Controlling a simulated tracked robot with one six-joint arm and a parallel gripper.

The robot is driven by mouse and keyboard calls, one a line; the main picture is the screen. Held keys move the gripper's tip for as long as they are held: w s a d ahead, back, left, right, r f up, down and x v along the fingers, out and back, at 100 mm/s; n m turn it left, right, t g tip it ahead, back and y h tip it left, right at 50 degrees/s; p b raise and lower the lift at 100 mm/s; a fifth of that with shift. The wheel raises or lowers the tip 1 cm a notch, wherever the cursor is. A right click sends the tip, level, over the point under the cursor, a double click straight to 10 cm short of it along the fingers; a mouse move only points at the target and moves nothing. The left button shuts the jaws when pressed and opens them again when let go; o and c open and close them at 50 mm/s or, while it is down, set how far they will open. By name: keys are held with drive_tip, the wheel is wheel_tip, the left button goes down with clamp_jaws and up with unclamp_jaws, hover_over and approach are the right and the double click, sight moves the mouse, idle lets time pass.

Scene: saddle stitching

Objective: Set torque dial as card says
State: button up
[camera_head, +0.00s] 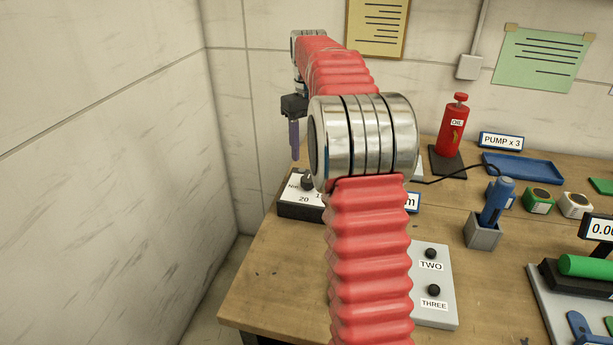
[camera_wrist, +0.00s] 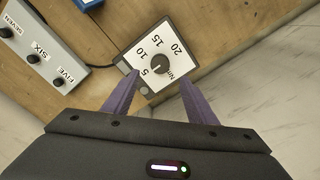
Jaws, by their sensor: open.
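The torque dial is a dark box with a white face and a black knob (camera_wrist: 160,64). A light mark on the knob seems to point toward the 5. The dial box (camera_head: 300,209) also shows at the table's left end in the head view, partly behind my arm. My gripper (camera_wrist: 160,79) is open, its purple fingers either side of the knob in the picture and apart from it. In the head view my gripper (camera_head: 294,155) hangs above the dial. A yellow card (camera_head: 377,27) and a green card (camera_head: 543,58) hang on the wall, their text unreadable.
A grey box (camera_wrist: 38,49) labelled FIVE, SIX and SEVEN lies beside the dial in the wrist view. A grey panel (camera_head: 432,318) has knobs TWO and THREE. The wall is close on the left.

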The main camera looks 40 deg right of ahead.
sight(307, 179)
wheel_tip(307, 179, down, 10)
drive_tip(key=shift+r, duration=0.1)
idle(0.4)
drive_tip(key=shift+c, duration=0.6)
drive_tip(key=c, duration=0.9)
drive_tip(key=shift+a, duration=0.2)
drive_tip(key=shift+c, duration=0.2)
drive_tip(key=shift+d, duration=0.1)
